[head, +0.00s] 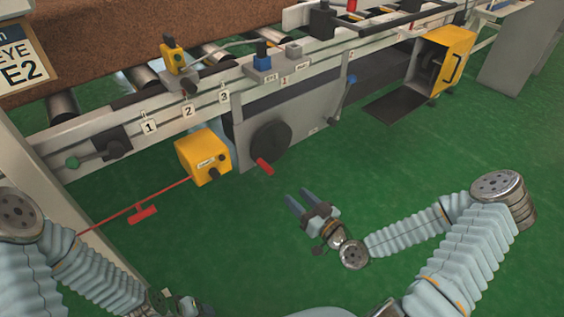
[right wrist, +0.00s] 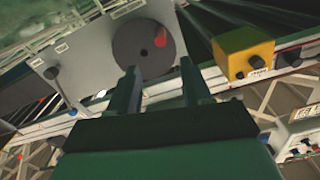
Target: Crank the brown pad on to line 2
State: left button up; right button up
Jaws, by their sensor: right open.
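The brown pad (head: 120,40) lies on the rollers at the upper left of the head view. Number plates 1 (head: 149,127), 2 (head: 188,111) and 3 (head: 224,97) sit along the grey rail. The crank is a dark round disc (head: 271,142) with a red handle (head: 264,166) on a grey panel; the disc (right wrist: 148,48) and red handle (right wrist: 160,40) also show in the right wrist view. My right gripper (head: 297,199) is open and empty, apart from the handle, below and right of it. My left gripper (head: 178,300) is at the bottom edge, its fingers unclear.
A yellow box (head: 203,157) hangs left of the crank, with a red cord and red pull handle (head: 143,213) running left. A blue-knobbed lever (head: 349,82) stands right of it. An open yellow cabinet (head: 447,60) is at the upper right. The green floor (head: 330,150) is clear.

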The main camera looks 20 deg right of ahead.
jog(key=n, duration=0.1)
jog(key=b, duration=1.4)
send_near(272, 173)
jog(key=w, duration=0.3)
jog(key=shift+n, duration=0.3)
jog(key=x, duration=0.4)
jog(key=a+x, duration=0.1)
jog(key=x, duration=0.3)
jog(key=shift+s+b, duration=0.1)
jog(key=shift+b, duration=0.3)
jog(key=shift+c, duration=0.3)
grip_shut()
